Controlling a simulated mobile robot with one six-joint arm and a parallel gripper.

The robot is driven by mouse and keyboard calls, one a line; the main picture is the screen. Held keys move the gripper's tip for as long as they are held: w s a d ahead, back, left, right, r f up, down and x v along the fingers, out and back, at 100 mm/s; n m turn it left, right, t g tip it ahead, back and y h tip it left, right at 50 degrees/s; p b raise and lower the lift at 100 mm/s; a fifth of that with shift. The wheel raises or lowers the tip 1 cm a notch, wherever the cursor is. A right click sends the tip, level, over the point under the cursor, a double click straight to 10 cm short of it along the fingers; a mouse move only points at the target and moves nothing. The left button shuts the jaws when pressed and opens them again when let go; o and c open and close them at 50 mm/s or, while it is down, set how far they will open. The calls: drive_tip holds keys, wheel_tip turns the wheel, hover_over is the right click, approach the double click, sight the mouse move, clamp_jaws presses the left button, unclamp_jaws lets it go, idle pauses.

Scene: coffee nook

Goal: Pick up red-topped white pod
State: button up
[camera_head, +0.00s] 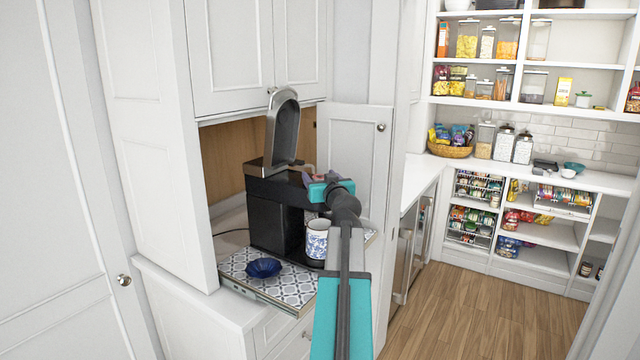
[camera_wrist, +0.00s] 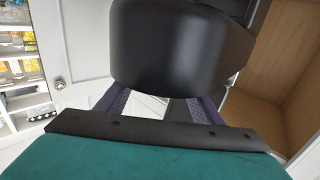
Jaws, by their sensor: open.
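A small reddish patch (camera_head: 318,177) shows at my gripper's fingers (camera_head: 309,179) in the head view. It may be the red-topped white pod, but it is too small and covered to be sure. My gripper is at the top of the black coffee machine (camera_head: 272,215), whose lid (camera_head: 282,128) stands open. In the wrist view the two purple fingers of my gripper (camera_wrist: 157,106) are apart, with a pale area between them. No pod can be made out there. The dark underside of a machine part, likely the lid (camera_wrist: 180,45), fills the upper middle.
A blue-and-white mug (camera_head: 317,240) stands in front of the machine. A dark blue bowl (camera_head: 263,267) sits on the patterned pull-out tray (camera_head: 297,290). An open cabinet door (camera_head: 355,150) stands close on the right. Pantry shelves with several containers are farther right.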

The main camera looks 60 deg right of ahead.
sight(320, 177)
drive_tip(key=c, duration=1.1)
drive_tip(key=shift+r, duration=0.15)
drive_tip(key=shift+d+r+b, duration=0.1)
drive_tip(key=shift+r+b, duration=0.45)
drive_tip(key=shift+r, duration=1.1)
drive_tip(key=b+v, duration=0.1)
drive_tip(key=v, duration=0.4)
drive_tip(key=s+d+r+b+v, duration=0.1)
drive_tip(key=b+v, duration=0.1)
drive_tip(key=v, duration=0.3)
drive_tip(key=d+b+v, duration=0.1)
drive_tip(key=v, duration=0.5)
drive_tip(key=shift+s+r+b, duration=0.25)
drive_tip(key=shift+s+b, duration=0.1)
